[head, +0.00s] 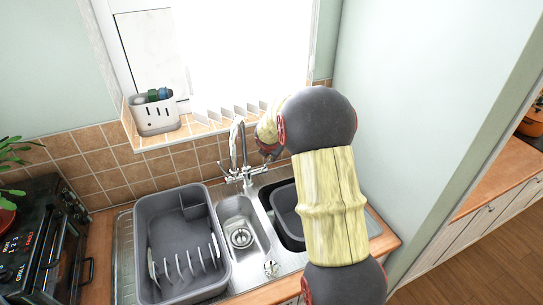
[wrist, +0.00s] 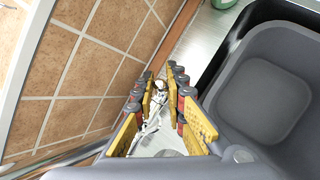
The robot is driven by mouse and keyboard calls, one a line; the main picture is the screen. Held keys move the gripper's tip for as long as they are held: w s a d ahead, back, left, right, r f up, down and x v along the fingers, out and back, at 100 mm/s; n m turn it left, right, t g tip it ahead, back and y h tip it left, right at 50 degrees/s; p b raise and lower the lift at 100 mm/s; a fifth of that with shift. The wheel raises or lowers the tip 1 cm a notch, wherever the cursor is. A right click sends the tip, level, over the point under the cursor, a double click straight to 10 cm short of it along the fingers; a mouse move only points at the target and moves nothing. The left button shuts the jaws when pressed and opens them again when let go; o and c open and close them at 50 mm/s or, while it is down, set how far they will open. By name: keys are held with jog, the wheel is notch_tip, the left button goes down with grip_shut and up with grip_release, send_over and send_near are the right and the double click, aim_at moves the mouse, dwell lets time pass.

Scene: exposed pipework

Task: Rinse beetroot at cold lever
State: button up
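The chrome tap (head: 240,165) stands behind the sink, with a tall curved spout and levers at its base. In the wrist view the tap (wrist: 156,98) shows between and beyond my fingers; I cannot tell whether they touch it. My gripper (head: 266,152) is at the right side of the tap, partly hidden by my arm in the head view. In the wrist view my gripper (wrist: 160,112) has its yellow-padded fingers apart, with a gap between them. No beetroot can be made out in either view.
A grey tub (wrist: 258,85) sits in the dark right basin. The tiled wall (wrist: 70,70) is close beside my gripper. A utensil holder (head: 155,118) stands on the sill.

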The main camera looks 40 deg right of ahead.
jog(key=o, duration=0.4)
jog(key=shift+o, duration=0.2)
jog(key=v, duration=1.2)
